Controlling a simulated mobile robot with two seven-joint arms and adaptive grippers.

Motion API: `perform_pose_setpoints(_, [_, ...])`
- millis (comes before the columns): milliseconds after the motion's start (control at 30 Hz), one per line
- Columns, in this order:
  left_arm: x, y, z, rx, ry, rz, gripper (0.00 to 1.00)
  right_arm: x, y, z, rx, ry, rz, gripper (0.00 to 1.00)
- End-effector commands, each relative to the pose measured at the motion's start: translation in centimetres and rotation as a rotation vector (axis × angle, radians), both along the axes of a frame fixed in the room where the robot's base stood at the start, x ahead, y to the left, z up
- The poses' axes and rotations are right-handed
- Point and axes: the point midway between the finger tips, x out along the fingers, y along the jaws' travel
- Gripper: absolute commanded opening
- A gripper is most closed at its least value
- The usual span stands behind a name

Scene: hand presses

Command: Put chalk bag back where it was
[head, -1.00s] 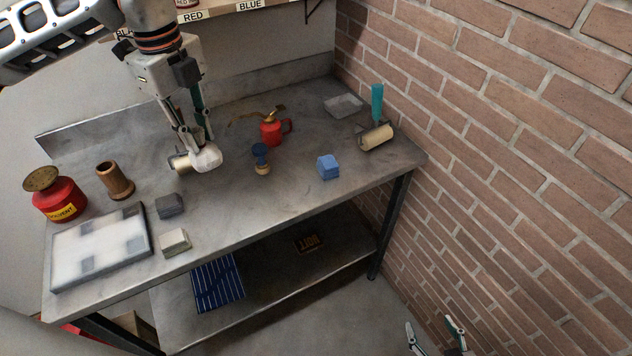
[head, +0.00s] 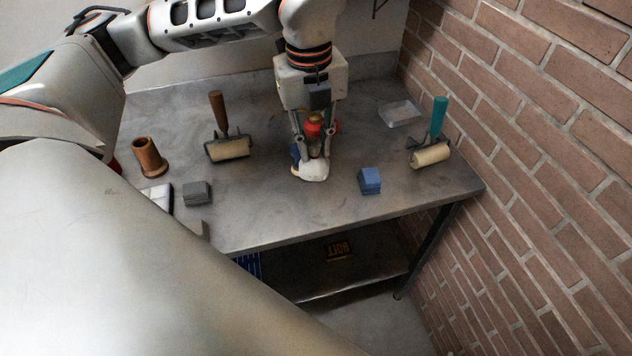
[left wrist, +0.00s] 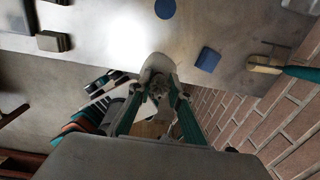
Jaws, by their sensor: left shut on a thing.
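The chalk bag, seemingly the small white rounded bag (head: 312,171), is pinched between the fingertips of my left gripper (head: 312,155) in the head view. It hangs over the front middle of the grey metal table (head: 265,212); I cannot tell whether it touches the top. In the left wrist view the pale bag (left wrist: 159,64) sticks out beyond the fingertips (left wrist: 158,90). My right gripper is not in view.
A blue-topped dabber (head: 295,157) and red oil can (head: 314,127) stand behind the gripper, partly hidden. A brown-handled roller (head: 228,149) lies left, a blue block (head: 370,181) right. A teal-handled roller (head: 432,154) and clear tray (head: 400,113) are near the brick wall.

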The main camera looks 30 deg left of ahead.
Motion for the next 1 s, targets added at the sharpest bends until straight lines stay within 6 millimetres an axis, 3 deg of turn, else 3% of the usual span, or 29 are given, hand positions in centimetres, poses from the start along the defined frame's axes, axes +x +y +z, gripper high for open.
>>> perform_pose_setpoints(100, [-0.2,0.0,-3.0,0.000,0.005,-0.001,0.00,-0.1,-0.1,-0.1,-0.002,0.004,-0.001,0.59])
perform_pose_setpoints(300, [0.0,0.0,-6.3,0.000,0.001,0.000,0.00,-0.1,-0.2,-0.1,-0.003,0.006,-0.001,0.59])
perform_pose_setpoints(567, [0.0,0.0,-8.1,0.000,0.001,0.001,0.00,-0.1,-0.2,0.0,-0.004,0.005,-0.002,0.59])
perform_pose_setpoints(800, [0.0,0.0,-10.9,0.000,0.000,0.000,0.00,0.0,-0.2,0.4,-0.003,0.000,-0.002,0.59])
perform_pose_setpoints(1000, [0.1,0.0,-10.9,0.000,-0.001,0.000,0.00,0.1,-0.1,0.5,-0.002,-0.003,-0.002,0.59])
